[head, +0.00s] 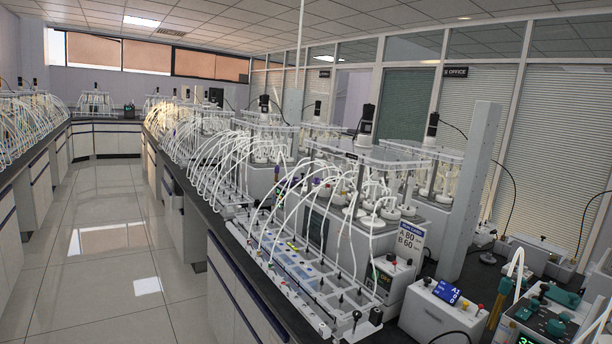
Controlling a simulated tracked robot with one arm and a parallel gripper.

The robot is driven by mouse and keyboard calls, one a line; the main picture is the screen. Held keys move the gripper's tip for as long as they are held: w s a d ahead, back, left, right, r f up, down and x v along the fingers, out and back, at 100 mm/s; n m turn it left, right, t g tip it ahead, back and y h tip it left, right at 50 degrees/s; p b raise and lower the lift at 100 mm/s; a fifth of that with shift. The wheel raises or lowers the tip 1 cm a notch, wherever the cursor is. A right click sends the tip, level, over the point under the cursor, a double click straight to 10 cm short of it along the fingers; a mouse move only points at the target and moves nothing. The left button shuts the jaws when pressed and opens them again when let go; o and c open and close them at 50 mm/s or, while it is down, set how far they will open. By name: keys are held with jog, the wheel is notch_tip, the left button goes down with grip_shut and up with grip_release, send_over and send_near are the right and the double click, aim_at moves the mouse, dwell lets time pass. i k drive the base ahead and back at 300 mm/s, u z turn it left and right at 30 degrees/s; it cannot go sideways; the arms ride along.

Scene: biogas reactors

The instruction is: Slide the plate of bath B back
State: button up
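Several white water baths with clear plates on top stand on the bench right of centre. The nearest clear plate (372,154) lies over white bottle tops and tubes, with a dark motor on a white mount standing above it. A sign (411,240) with lines starting A and B is at the front right corner of the nearest bath. I cannot tell for sure which bath is B. Thin white tubes hide much of the bath fronts. My gripper is not in view.
A long tray of grey and blue cells (310,279) lies along the bench's front edge, with tubes arching into it. A white control box (440,308) and a tall grey post (470,190) stand to the right. The tiled aisle (108,240) at left is clear.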

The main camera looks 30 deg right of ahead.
aim_at(381, 156)
jog(key=z, duration=0.1)
jog(key=i, duration=1.3)
jog(key=z, duration=0.3)
jog(key=i, duration=1.8)
jog(key=z, duration=0.1)
